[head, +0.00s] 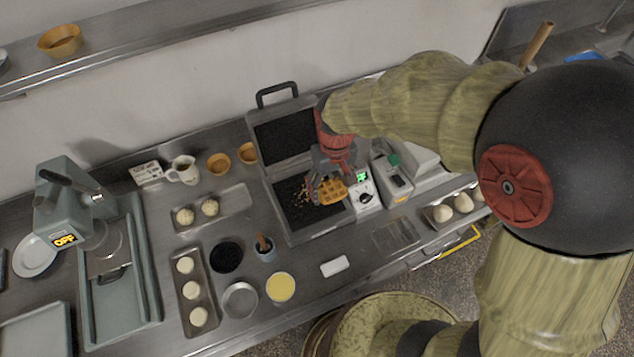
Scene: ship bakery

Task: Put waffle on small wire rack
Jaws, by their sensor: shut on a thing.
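My gripper (322,180) is over the lower plate of the open waffle iron (282,232). It is shut on a golden waffle (332,191), which appears tilted. I cannot tell whether the waffle touches the plate. The small wire rack (397,236) seems to be the flat gridded piece on the counter, to the right of the iron and near the front edge. It looks empty. Part of the waffle and of the iron's plate is hidden behind my gripper.
Crumbs lie on the iron's plate. A white block (335,266), a yellow-filled bowl (280,287) and a brush pot (265,250) stand in front of it. A tray of pale dough balls (442,213) is right of the rack.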

